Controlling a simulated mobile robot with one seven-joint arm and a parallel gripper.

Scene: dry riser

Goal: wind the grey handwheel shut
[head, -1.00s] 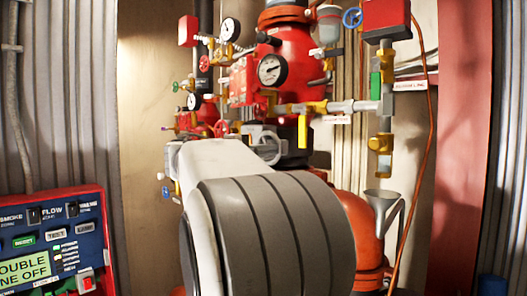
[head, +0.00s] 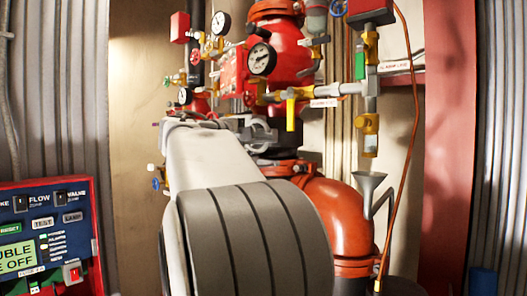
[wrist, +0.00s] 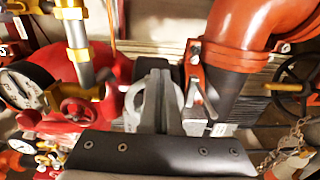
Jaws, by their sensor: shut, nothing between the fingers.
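My gripper (wrist: 160,100) shows in the middle of the wrist view, its grey fingers together with nothing between them. In the head view it is the grey part (head: 258,135) beyond my forearm, partly hidden by the arm. A dark handwheel (wrist: 276,87) with spokes is cut off by the right edge of the wrist view, clear of my fingers; I cannot tell whether it is the grey one. No grey handwheel shows clearly in the head view, where my arm hides part of the pipework.
A red pipe elbow (head: 345,215) stands right of my arm, with a funnel (head: 369,185) beside it. Gauges (head: 262,59) and brass fittings crowd above. A small red handwheel (wrist: 82,110) lies left of my fingers. A chain (wrist: 290,148) hangs below the dark wheel. A control panel (head: 45,235) is at left.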

